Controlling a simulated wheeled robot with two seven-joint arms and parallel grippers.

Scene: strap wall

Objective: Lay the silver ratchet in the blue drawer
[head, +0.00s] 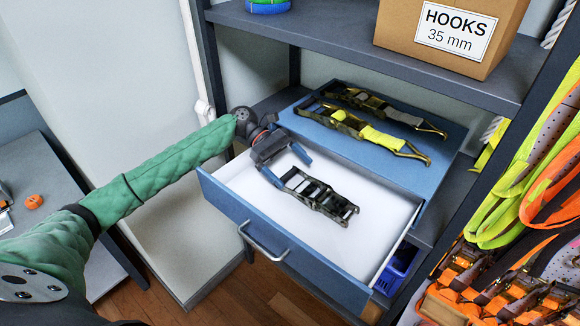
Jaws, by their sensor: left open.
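The silver ratchet (322,195), dark grey with pale metal bars, lies on the white floor of the open blue drawer (290,252), near its middle. My left gripper (290,172) is open over the drawer's left back part. Its two blue fingers point at the near end of the ratchet, and the ratchet lies just beyond the fingertips. I cannot tell whether a finger touches it. My right gripper is out of view.
Two ratchets, one with a yellow strap (380,138) and one with a grey strap (375,105), lie on the blue cabinet top behind the drawer. A cardboard hooks box (440,55) stands on the shelf above. Orange straps (545,205) hang at right. The drawer floor's right side is free.

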